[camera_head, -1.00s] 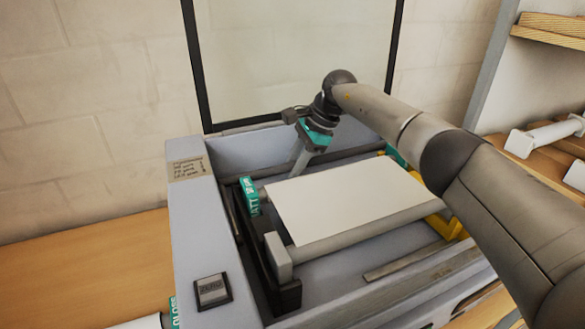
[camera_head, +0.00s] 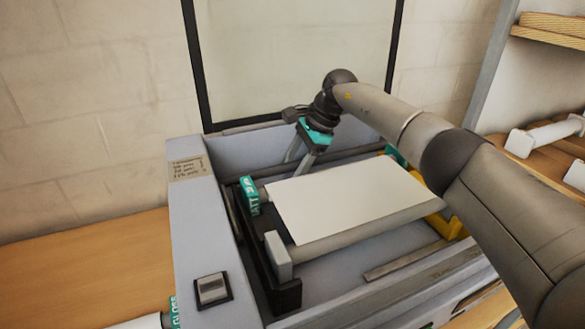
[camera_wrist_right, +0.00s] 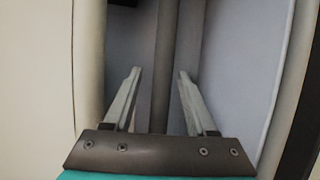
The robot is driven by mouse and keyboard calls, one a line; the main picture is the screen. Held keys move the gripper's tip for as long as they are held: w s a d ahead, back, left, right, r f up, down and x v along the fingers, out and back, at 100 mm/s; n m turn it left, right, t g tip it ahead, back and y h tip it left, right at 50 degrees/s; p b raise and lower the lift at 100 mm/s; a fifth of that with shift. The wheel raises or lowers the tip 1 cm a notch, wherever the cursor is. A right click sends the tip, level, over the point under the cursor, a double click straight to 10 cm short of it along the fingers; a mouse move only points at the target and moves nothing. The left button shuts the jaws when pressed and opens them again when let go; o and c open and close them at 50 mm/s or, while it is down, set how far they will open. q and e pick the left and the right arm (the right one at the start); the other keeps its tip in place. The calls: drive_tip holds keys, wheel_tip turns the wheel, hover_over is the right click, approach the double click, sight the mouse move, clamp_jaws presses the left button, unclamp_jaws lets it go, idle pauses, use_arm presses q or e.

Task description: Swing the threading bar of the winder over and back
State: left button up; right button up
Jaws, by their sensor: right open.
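The threading bar appears to be the thin grey bar (camera_head: 345,156) running along the back of the laminator's open bed; it also shows as the narrow grey bar (camera_wrist_right: 160,65) in the right wrist view. My right gripper (camera_head: 293,167) reaches down at the left part of this bar with its two fingers spread. In the right wrist view the gripper (camera_wrist_right: 159,73) is open, and the bar runs between its fingers with a gap on each side. The winder roll with white film (camera_head: 345,200) lies in front of it. My left gripper is out of view.
The grey laminator housing (camera_head: 195,230) surrounds the bed, with a square switch (camera_head: 212,289) on its left panel. A green MATT label (camera_head: 249,196) sits at the roll's left end. A dark-framed panel (camera_head: 295,60) stands behind. Wooden shelves with rolls (camera_head: 540,137) are at right.

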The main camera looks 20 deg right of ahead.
drive_tip(key=v, duration=1.5)
